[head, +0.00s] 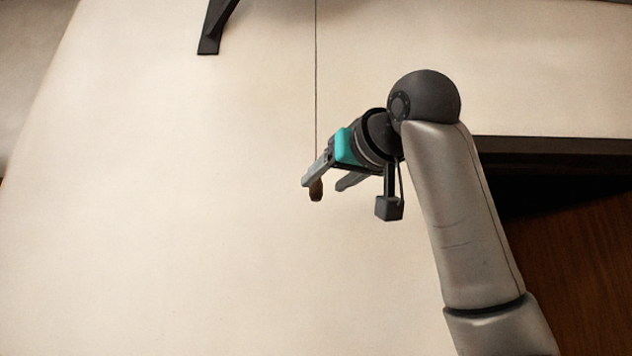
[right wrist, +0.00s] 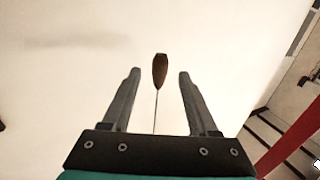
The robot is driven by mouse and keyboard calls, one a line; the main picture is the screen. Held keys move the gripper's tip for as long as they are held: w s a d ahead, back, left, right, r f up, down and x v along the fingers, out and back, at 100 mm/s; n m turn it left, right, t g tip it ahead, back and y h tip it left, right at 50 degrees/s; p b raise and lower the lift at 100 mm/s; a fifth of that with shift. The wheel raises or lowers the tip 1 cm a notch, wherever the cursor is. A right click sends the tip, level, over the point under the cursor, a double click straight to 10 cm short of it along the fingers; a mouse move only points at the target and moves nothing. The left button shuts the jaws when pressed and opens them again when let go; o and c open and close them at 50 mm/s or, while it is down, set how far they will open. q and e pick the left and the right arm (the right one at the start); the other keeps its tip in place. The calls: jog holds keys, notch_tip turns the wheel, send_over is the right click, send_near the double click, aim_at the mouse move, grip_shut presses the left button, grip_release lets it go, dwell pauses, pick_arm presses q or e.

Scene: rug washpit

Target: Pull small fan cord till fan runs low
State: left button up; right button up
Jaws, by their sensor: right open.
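A thin cord (head: 316,80) hangs down from the top of the head view and ends in a small brown pull knob (head: 316,190). My right gripper (head: 324,186) is open at the knob's height, with one finger overlapping the cord just above the knob in the head view. In the right wrist view the brown knob (right wrist: 160,71) and its cord (right wrist: 156,110) show between the two spread fingers, with a gap on each side. The knob lies near the fingertips. The fan itself is not in view. My left gripper is not in view.
A dark bracket-like piece (head: 213,30) shows at the top. A dark ledge (head: 560,146) and a brown wooden surface (head: 570,250) are at the right. A red bar (right wrist: 292,138) shows at the right of the wrist view.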

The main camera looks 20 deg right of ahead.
aim_at(318, 187)
jog(key=shift+w+a, duration=0.2)
jog(key=shift+w, duration=1.1)
jog(key=shift+w+a, duration=0.15)
jog(key=shift+w, duration=1.1)
jog(key=shift+c, duration=0.3)
grip_shut()
